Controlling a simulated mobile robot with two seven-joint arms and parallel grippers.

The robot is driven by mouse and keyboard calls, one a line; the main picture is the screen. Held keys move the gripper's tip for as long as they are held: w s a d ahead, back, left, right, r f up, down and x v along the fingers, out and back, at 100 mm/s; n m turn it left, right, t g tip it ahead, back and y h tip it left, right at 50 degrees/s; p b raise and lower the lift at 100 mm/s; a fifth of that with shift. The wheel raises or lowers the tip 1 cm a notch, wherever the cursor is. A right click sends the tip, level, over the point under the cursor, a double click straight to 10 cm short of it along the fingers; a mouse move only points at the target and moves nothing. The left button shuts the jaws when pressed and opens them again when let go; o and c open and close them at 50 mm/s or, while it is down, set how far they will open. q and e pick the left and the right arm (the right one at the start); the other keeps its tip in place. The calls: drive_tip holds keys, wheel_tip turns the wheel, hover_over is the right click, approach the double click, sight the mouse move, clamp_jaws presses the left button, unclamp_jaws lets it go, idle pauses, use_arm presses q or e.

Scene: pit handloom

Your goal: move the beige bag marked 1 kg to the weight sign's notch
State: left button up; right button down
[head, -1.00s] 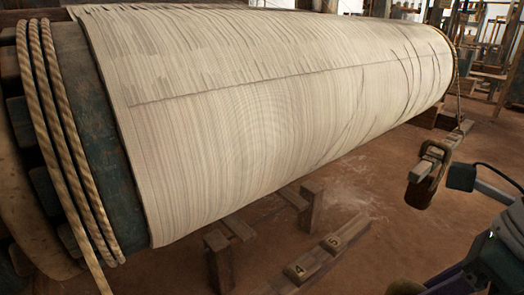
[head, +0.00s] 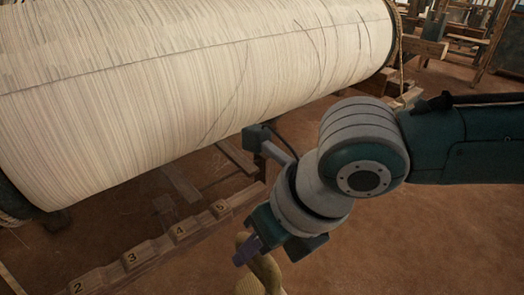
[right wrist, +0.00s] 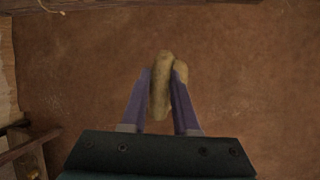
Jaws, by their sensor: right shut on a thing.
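My right gripper (head: 246,250) reaches in from the right, low in the head view, with its purple fingers pointing down and left. It is shut on a beige bag (head: 268,272), which hangs above the floor and is cut off by the lower edge. In the right wrist view the bag (right wrist: 160,88) sits between both fingers; its 1 kg mark does not show. A wooden bar with raised blocks (head: 130,258) numbered 2 to 5 lies left of the gripper. I cannot make out a weight sign. My left gripper is not in view.
The large warp-wound beam (head: 180,90) fills the upper left. Wooden parts (head: 180,183) stand below it. Bare brown floor (head: 400,235) lies to the lower right, partly under my arm.

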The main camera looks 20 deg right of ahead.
sight(274, 275)
drive_tip(key=shift+a+r, duration=0.3)
drive_tip(key=shift+r, duration=0.25)
drive_tip(key=shift+s+d+p, duration=0.2)
drive_tip(key=shift+s+p, duration=0.6)
drive_tip(key=shift+s, duration=0.2)
drive_tip(key=shift+s+d+p, duration=0.25)
drive_tip(key=shift+s+p, duration=0.05)
drive_tip(key=shift+s, duration=0.35)
drive_tip(key=shift+s+d+p, duration=0.25)
drive_tip(key=shift+s, duration=0.4)
use_arm(q)
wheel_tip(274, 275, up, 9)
drive_tip(key=p, duration=0.6)
use_arm(e)
drive_tip(key=s+d, duration=0.3)
drive_tip(key=s, duration=0.6)
drive_tip(key=shift+s+d+r, duration=0.15)
drive_tip(key=shift+r, duration=0.3)
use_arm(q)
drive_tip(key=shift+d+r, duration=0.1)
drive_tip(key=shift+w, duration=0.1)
use_arm(e)
drive_tip(key=shift+f, duration=0.1)
